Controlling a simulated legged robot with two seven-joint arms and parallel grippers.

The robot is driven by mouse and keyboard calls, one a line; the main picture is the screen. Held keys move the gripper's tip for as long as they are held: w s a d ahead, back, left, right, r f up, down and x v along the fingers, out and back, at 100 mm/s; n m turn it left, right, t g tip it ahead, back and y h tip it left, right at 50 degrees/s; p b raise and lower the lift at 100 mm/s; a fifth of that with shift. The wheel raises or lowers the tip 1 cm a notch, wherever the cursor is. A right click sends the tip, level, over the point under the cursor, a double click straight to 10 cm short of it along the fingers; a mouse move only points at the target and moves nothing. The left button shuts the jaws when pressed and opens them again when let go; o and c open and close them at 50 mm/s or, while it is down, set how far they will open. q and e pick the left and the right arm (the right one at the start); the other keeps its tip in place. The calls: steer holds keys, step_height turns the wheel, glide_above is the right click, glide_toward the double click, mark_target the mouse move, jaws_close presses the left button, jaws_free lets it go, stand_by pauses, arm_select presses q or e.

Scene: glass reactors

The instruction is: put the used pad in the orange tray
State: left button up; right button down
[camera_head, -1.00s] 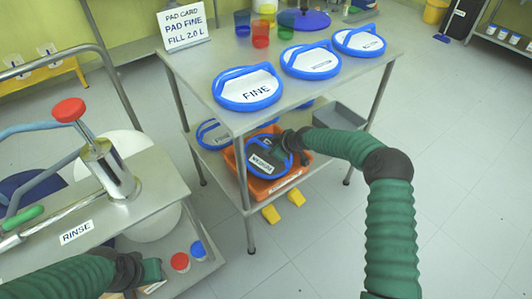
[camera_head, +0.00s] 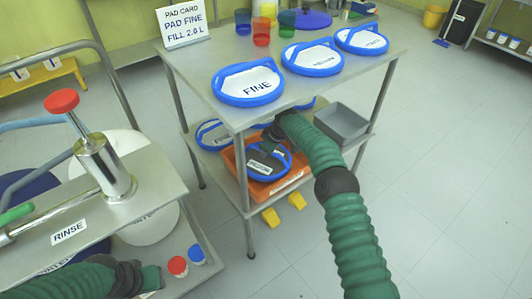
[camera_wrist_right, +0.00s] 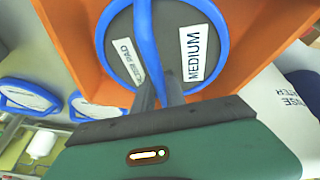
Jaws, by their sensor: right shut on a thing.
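The used pad (camera_head: 264,163) is a grey disc with a blue rim and handle, and it also shows in the right wrist view (camera_wrist_right: 120,50) with labels reading MEDIUM and what looks like USED PAD. My right gripper (camera_wrist_right: 160,92) is shut on its blue handle. The pad is at the orange tray (camera_head: 298,184) on the lower shelf, over or inside its opening; I cannot tell whether it touches the bottom. The tray's orange wall (camera_wrist_right: 258,58) surrounds the pad in the wrist view. My left gripper (camera_head: 150,277) is low at the left, its fingers not clear.
Pads marked FINE (camera_head: 248,84) and others stand on the upper shelf, close above my right arm. A grey bin (camera_head: 342,123) is right of the orange tray. Another blue-rimmed pad (camera_head: 213,134) lies left of it. Table legs (camera_head: 246,215) flank the shelf.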

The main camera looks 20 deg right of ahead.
steer(key=shift+r, duration=0.15)
steer(key=shift+f, duration=0.65)
steer(key=c, duration=1.4)
jaws_free()
steer(key=shift+o, duration=0.2)
